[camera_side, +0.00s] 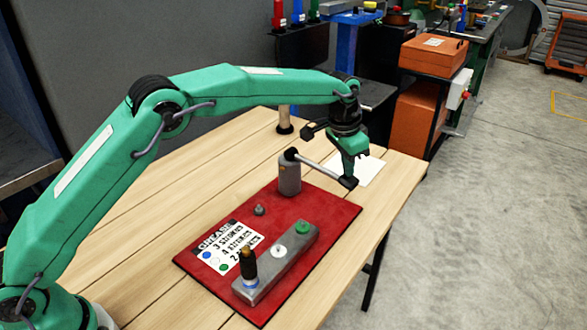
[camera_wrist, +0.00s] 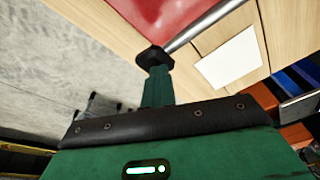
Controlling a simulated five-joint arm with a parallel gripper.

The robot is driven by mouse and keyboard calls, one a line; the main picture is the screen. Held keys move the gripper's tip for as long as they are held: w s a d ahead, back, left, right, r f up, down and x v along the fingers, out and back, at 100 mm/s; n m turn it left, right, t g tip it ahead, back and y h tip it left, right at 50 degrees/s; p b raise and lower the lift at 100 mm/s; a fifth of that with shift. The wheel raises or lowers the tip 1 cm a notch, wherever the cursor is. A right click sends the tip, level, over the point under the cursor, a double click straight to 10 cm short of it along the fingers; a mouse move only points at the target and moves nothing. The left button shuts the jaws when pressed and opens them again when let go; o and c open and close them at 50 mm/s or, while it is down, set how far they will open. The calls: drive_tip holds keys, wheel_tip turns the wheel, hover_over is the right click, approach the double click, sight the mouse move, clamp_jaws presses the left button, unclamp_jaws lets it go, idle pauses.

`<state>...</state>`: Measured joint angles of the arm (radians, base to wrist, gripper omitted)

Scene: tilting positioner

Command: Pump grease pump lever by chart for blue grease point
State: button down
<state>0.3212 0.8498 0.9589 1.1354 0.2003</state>
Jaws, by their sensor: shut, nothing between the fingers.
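The grease pump (camera_side: 290,178) is a grey upright cylinder at the mat's back. Its lever (camera_side: 318,167) slants out to the right, ending at a black tip. My gripper (camera_side: 348,180) is shut and points down at that lever end. In the wrist view the rod (camera_wrist: 205,28) meets the black end by my gripper (camera_wrist: 154,60); touching or just apart I cannot tell. The chart (camera_side: 230,246) reads GREASE, with blue beside 3 strokes, white beside 4, green beside 2. A black and brass coupler (camera_side: 248,263) stands upright on the blue grease point (camera_side: 250,283) of the metal bar (camera_side: 272,268).
The bar also has a white point (camera_side: 279,252) and a green point (camera_side: 303,228). A small grey fitting (camera_side: 259,210) sits on the red mat (camera_side: 335,215). A white sheet (camera_side: 368,170) lies behind my gripper. The wooden table (camera_side: 170,180) is clear at left.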

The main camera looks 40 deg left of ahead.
drive_tip(key=shift+a+f, duration=0.25)
drive_tip(key=shift+f, duration=0.35)
drive_tip(key=shift+d+r, duration=0.15)
drive_tip(key=shift+r, duration=2.75)
wheel_tip(320, 180, up, 9)
drive_tip(key=shift+r, duration=0.2)
